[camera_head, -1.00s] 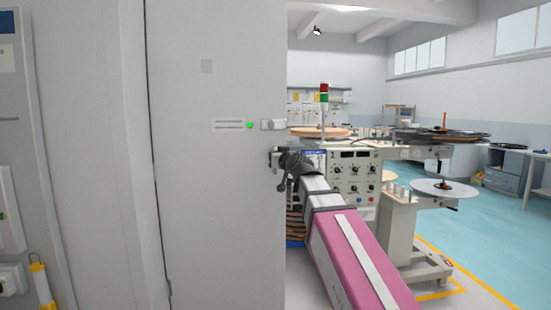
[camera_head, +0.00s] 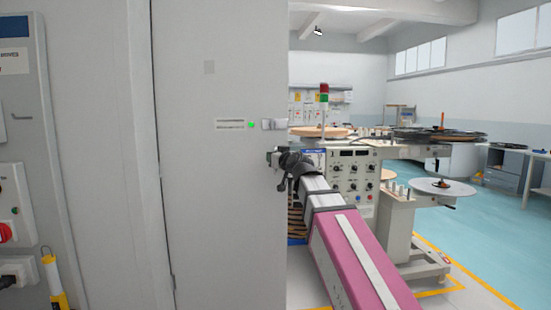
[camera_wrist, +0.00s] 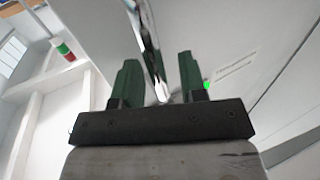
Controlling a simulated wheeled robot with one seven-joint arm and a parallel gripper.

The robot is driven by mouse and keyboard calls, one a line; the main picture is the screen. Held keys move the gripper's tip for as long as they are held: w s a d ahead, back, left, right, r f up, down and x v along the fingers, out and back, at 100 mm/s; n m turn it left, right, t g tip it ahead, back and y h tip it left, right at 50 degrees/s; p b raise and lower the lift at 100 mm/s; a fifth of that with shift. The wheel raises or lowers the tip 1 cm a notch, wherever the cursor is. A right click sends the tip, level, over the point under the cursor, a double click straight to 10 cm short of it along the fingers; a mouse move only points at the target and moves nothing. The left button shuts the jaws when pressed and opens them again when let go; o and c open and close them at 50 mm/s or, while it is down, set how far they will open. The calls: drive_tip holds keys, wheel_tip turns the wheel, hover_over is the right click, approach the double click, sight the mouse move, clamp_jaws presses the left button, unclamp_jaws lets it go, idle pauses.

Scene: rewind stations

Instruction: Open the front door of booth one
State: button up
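A plain light grey door panel (camera_head: 215,220) fills the left middle of the head view, with a seam along its left side. A small latch or handle (camera_head: 273,124) sits near its right edge, beside a green light (camera_head: 251,125) and a label. My gripper (camera_head: 274,158) is at the door's right edge, just below that latch. In the wrist view, my gripper (camera_wrist: 158,62) has its two green fingers apart. A thin metallic edge or handle part (camera_wrist: 150,45) lies between them, with gaps visible on both sides. Whether either finger touches the door is unclear.
A wall panel with switches and a red knob (camera_head: 5,232) stands at the far left. Right of the door is a rewind machine (camera_head: 352,178) with reels and a signal tower (camera_head: 323,103). Blue floor (camera_head: 485,235) beyond it is open.

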drive_tip(key=v, duration=1)
drive_tip(key=shift+s+d, duration=0.15)
drive_tip(key=shift+s, duration=0.25)
drive_tip(key=w+d+f+m+g+h, duration=0.1)
drive_tip(key=d+f+g+h, duration=0.2)
drive_tip(key=f, duration=1.2)
drive_tip(key=w+d+f+m+g+h, duration=0.15)
drive_tip(key=d+f+g, duration=0.25)
drive_tip(key=f, duration=1.1)
drive_tip(key=s+d+f+m+g+h, duration=0.1)
drive_tip(key=s+d+f+g, duration=0.2)
drive_tip(key=f, duration=0.5)
drive_tip(key=s+d+f+m+g+h, duration=0.1)
drive_tip(key=s+d+f+g+h, duration=0.1)
drive_tip(key=s+f, duration=0.4)
drive_tip(key=s+d+f+m+g+h, duration=0.1)
drive_tip(key=s+d+f+g, duration=0.2)
drive_tip(key=f, duration=0.9)
drive_tip(key=s+d, duration=0.2)
drive_tip(key=d, duration=0.1)
drive_tip(key=shift+g, duration=0.4)
drive_tip(key=shift+s, duration=0.1)
